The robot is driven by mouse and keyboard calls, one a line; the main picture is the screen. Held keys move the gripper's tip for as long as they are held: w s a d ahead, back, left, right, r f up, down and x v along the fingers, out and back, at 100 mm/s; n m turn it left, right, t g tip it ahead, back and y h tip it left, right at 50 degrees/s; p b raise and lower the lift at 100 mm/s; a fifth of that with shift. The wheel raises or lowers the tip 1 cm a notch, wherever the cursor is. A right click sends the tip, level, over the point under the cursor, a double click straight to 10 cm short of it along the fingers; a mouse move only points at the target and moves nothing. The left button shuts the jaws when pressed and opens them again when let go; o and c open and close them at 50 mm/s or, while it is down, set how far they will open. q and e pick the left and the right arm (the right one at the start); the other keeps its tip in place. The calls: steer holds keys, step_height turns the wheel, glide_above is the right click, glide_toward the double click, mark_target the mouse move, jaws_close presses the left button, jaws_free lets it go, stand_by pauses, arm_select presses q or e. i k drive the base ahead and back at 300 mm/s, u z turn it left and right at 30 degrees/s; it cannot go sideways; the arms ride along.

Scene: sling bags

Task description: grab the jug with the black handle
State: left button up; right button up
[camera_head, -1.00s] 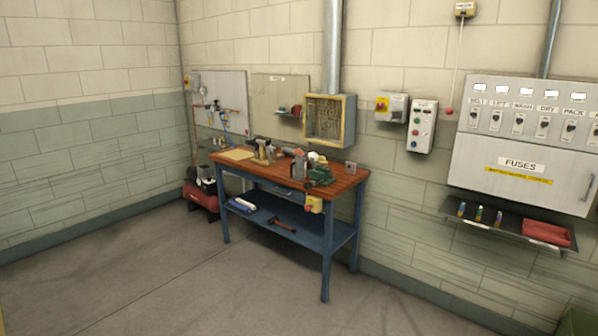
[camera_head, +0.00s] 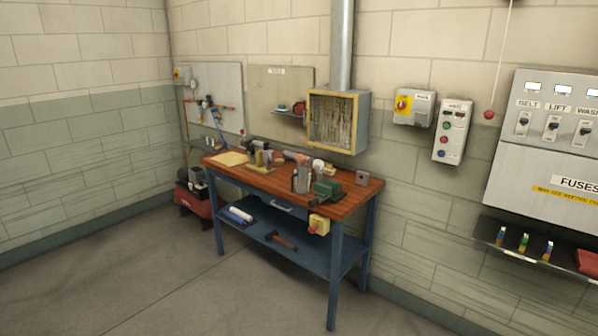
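A grey, jug-like vessel (camera_head: 301,179) stands upright on the wooden top of the workbench (camera_head: 340,199), right of the middle. A dark strip shows on its side, but it is too small to tell whether this is a black handle. A green tool or machine (camera_head: 327,189) sits just to its right and partly overlaps it. Neither of my grippers is in view.
The bench stands against the wall with a blue lower shelf (camera_head: 285,250). A red compressor (camera_head: 194,200) is at its left. A yellow-framed box (camera_head: 336,122) hangs above, and a fuse cabinet (camera_head: 555,150) with a shelf is at right. The floor in front is clear.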

mark_target(301, 177)
steer(key=z, duration=0.25)
steer(key=i, duration=2.25)
steer(key=z, duration=0.3)
